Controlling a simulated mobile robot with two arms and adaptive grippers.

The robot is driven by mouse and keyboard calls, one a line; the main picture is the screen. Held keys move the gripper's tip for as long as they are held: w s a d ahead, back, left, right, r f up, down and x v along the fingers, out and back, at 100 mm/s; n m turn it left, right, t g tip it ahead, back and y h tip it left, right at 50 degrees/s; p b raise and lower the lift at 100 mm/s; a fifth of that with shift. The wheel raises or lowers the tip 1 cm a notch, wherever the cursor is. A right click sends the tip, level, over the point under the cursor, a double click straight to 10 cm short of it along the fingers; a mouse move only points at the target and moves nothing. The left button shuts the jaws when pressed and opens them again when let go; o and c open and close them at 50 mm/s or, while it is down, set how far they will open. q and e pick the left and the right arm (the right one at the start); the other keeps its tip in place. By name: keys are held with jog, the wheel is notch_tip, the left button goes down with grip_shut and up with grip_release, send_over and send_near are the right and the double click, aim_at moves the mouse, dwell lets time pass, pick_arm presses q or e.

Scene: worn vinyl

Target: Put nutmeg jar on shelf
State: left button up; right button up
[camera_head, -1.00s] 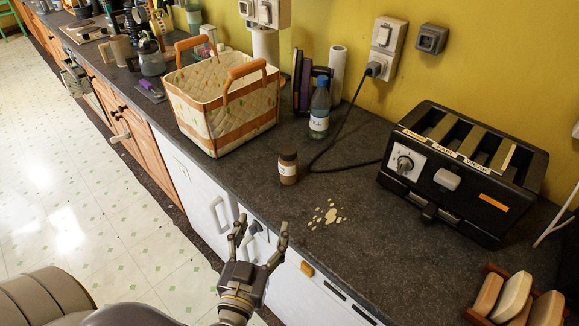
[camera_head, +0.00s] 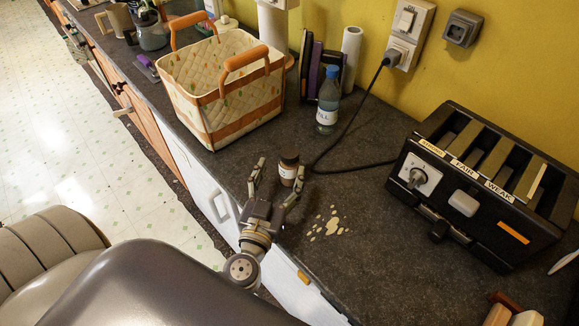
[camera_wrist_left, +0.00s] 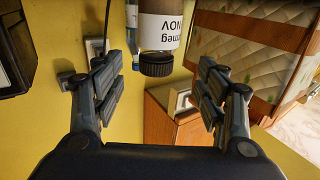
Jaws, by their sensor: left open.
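The nutmeg jar (camera_head: 288,174), a small brown jar with a dark cap and pale label, stands upright on the dark counter (camera_head: 370,215). My left gripper (camera_head: 279,178) reaches in from the front edge of the counter, open, with one finger on each side of the jar. In the left wrist view, which is upside down, the jar (camera_wrist_left: 157,30) with its "nutmeg" label shows ahead between the open fingers (camera_wrist_left: 165,85), with gaps on both sides. I cannot make out a shelf for certain. My right gripper is not in view.
A quilted basket (camera_head: 215,85) with orange handles stands behind left. A blue-capped bottle (camera_head: 328,105) and a black cable (camera_head: 350,130) are behind the jar. A large black toaster (camera_head: 480,190) is at right. Pale spilled spots (camera_head: 330,225) lie right of my gripper.

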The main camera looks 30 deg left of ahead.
aim_at(286, 162)
pick_arm(q)
jog(key=shift+w+a, duration=0.1)
jog(key=shift+w, duration=0.6)
jog(key=w+p, duration=0.2)
jog(key=p, duration=0.1)
jog(key=shift+r, duration=0.4)
jog(key=shift+p+x, duration=0.55)
jog(key=shift+x, duration=0.45)
jog(key=shift+w+a+f, duration=0.1)
jog(key=shift+w+f, duration=0.2)
jog(key=shift+w, duration=0.2)
jog(key=shift+c, duration=0.2)
jog(key=c, duration=1.4)
grip_shut()
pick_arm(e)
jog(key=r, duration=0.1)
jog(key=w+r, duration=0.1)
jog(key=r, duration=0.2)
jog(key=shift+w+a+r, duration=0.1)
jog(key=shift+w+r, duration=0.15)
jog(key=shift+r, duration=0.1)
pick_arm(q)
jog(key=shift+r, duration=0.15)
